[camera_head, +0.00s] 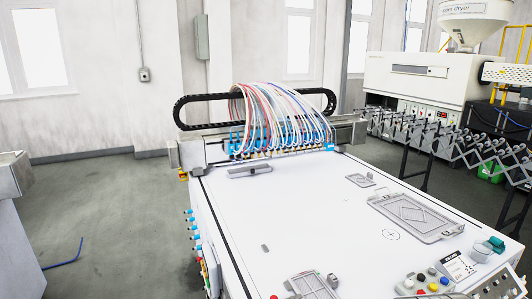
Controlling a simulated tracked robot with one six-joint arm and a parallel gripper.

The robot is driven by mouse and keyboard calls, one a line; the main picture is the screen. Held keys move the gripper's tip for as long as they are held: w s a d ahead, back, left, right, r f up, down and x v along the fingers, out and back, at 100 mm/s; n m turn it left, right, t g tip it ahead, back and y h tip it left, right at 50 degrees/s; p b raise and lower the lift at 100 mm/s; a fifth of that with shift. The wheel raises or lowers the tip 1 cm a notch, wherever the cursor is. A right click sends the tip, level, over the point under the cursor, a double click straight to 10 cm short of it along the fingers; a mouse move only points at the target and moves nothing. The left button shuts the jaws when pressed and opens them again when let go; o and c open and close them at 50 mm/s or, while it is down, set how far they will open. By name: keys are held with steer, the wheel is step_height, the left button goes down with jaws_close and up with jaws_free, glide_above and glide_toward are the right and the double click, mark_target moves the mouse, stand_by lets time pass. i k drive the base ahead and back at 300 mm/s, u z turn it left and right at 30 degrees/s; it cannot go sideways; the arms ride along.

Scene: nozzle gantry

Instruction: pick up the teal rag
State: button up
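A small teal thing (496,244) lies near the right edge of the white table (300,210). It may be the teal rag, but it is too small to make out its shape or folds. A grey-teal piece (481,253) is right beside it on the left; I cannot tell whether the two are one thing. My gripper is not in view.
A white label card (458,265) and a control box with coloured buttons (424,286) are close by. A grey rectangular plate (415,217) lies farther left. The nozzle gantry (265,140) with coloured hoses spans the table's back. The table's middle is mostly clear.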

mark_target(498, 245)
steer(key=k, duration=1.35)
steer(key=z, duration=0.2)
steer(key=i, duration=0.5)
steer(key=z, duration=0.75)
steer(key=i, duration=0.9)
steer(key=z, duration=0.3)
steer(key=k, duration=0.5)
steer(key=u, duration=0.25)
